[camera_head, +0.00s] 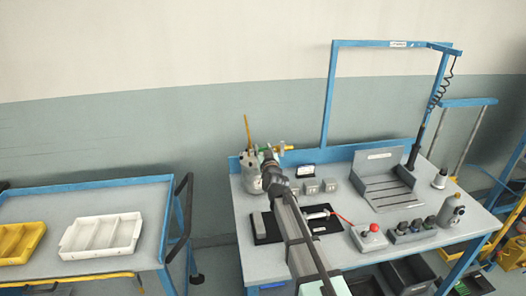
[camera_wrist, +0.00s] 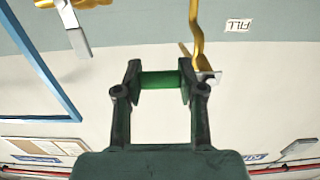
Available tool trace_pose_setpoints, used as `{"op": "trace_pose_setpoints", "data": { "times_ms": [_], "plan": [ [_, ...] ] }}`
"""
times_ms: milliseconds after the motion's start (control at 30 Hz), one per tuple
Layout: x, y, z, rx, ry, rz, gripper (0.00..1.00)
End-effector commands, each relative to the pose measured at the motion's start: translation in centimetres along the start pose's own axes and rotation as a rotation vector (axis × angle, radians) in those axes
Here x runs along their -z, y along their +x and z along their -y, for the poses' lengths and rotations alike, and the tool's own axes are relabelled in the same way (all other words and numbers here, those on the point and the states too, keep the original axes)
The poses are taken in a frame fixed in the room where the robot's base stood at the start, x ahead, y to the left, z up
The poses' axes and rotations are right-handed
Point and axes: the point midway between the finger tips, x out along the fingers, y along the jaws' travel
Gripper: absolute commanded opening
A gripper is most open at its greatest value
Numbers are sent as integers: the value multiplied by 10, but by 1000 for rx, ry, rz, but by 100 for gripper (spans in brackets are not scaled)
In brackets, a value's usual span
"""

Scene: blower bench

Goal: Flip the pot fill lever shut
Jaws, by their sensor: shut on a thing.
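My gripper (camera_head: 269,158) is at the back left of the bench, beside the grey pot (camera_head: 250,174), and partly hides it. In the wrist view my gripper (camera_wrist: 160,82) is shut on a green bar, apparently the grip of the pot fill lever (camera_wrist: 160,80). The bar lies crosswise between the two fingers; its link to the valve is not clear. A bent yellow rod (camera_wrist: 196,38) comes down near the right finger, with a silver piece (camera_wrist: 207,76) at its end. An upside-down FILL label (camera_wrist: 238,25) is to its right.
Yellow fittings (camera_head: 288,147) stand right of my gripper along the blue back rail (camera_head: 340,152). Small grey blocks (camera_head: 311,187), a red button box (camera_head: 370,238) and a grey slotted stand (camera_head: 384,185) are further right. A cart with a white tray (camera_head: 101,236) stands left.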

Motion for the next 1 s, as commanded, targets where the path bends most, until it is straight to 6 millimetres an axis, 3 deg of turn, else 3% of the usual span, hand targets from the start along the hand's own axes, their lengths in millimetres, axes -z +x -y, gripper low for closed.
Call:
{"op": "trace_pose_setpoints", "data": {
  "times_ms": [267, 300, 333, 767, 1000],
  "plan": [
    [0, 1, 0, 0, 11, 0, 4],
    [0, 1, 0, 0, 10, 0, 53],
    [0, 1, 0, 0, 10, 0, 64],
    [0, -4, 0, 0, 7, 0, 66],
    [0, -31, 0, 0, 7, 0, 66]
  ]
}}
